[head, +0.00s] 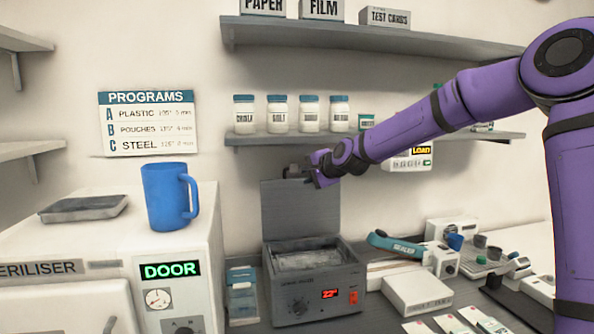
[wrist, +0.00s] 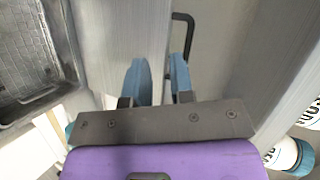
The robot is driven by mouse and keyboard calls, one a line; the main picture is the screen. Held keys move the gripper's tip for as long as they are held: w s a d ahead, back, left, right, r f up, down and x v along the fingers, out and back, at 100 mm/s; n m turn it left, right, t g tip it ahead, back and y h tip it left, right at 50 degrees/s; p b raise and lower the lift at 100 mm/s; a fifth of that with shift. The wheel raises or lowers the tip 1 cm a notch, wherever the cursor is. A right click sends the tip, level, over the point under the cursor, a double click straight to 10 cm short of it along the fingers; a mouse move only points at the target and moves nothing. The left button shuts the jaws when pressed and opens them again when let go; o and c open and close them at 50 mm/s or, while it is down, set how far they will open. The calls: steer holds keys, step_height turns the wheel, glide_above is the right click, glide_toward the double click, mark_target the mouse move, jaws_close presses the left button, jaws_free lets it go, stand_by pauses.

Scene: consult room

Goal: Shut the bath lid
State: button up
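The bath (head: 315,285) is a grey box with a red display and an open metal basin, on the counter. Its grey lid (head: 300,210) stands upright at the back, open. My gripper (head: 293,172) is at the lid's top edge in the head view. In the wrist view my gripper (wrist: 160,78) has its two blue fingers apart, one on each side of the lid's edge (wrist: 120,35). A dark handle (wrist: 184,18) shows beyond the fingers. I cannot tell whether either finger touches the lid. The basin (wrist: 35,50) shows at left.
A shelf with jars (head: 309,113) is just above my gripper. The steriliser (head: 110,265) with a blue mug (head: 165,195) stands left of the bath. A teal-handled sealer (head: 395,243) and a white box (head: 416,295) lie to the right.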

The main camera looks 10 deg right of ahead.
steer(key=w+d+r+m+t, duration=0.2)
steer(key=w+d+m, duration=0.1)
steer(key=w, duration=0.1)
steer(key=x, duration=1)
steer(key=shift+w+f, duration=0.1)
steer(key=shift+f, duration=0.1)
jaws_close()
